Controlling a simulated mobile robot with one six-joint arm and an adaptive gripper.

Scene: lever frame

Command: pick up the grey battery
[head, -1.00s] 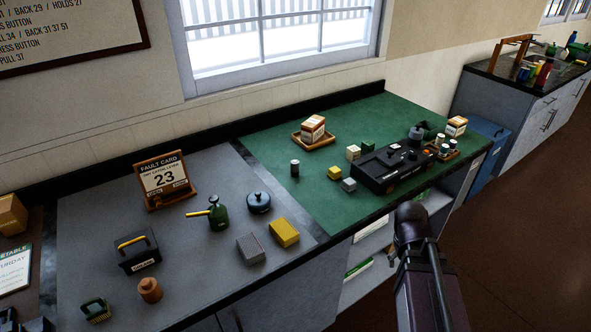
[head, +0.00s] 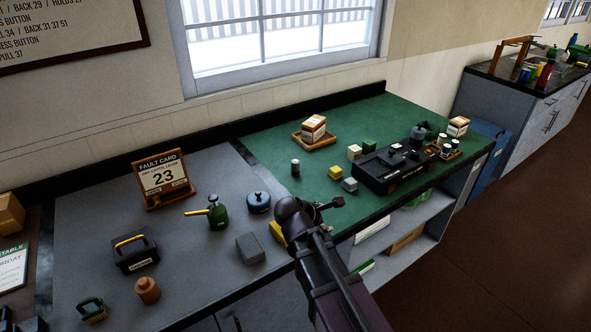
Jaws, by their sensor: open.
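A small upright cylinder, dark grey with a pale band (head: 295,168), stands alone on the left part of the green mat (head: 265,150); it looks like the grey battery, though its details are too small to read. My gripper (head: 332,204) is at the front edge of the green mat, nearer the camera and to the right of that cylinder. It is open, empty and apart from it. My arm partly hides the gripper and a yellow block (head: 277,231).
Yellow (head: 335,172) and grey (head: 349,185) cubes and a black device (head: 390,170) lie right of the cylinder. A wooden tray with a box (head: 313,130) is behind.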

